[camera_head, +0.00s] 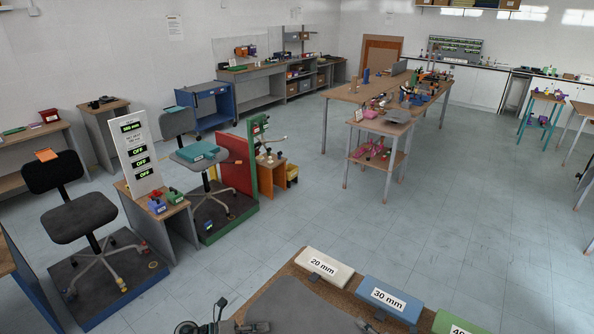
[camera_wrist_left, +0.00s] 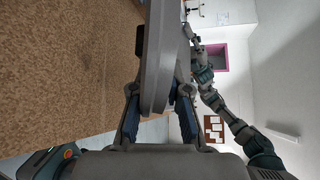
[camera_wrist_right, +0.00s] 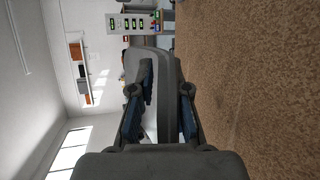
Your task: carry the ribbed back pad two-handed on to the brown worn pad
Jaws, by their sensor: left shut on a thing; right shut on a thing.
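A grey pad, which I take for the back pad (camera_head: 300,308), shows at the bottom of the head view above a brown speckled surface (camera_head: 288,271). No ribs can be made out. In the left wrist view my left gripper (camera_wrist_left: 158,105) has its fingers on both sides of the pad (camera_wrist_left: 158,60). In the right wrist view my right gripper (camera_wrist_right: 162,105) is likewise shut on the pad (camera_wrist_right: 168,75). The left gripper (camera_head: 250,327) shows partly in the head view at the pad's left edge. I cannot tell a separate brown worn pad from the speckled surface.
Blocks marked 20 mm (camera_head: 324,263) and 30 mm (camera_head: 389,299), and a green one (camera_head: 455,324), line the surface's far edge. Open floor (camera_head: 330,215) lies beyond the blocks.

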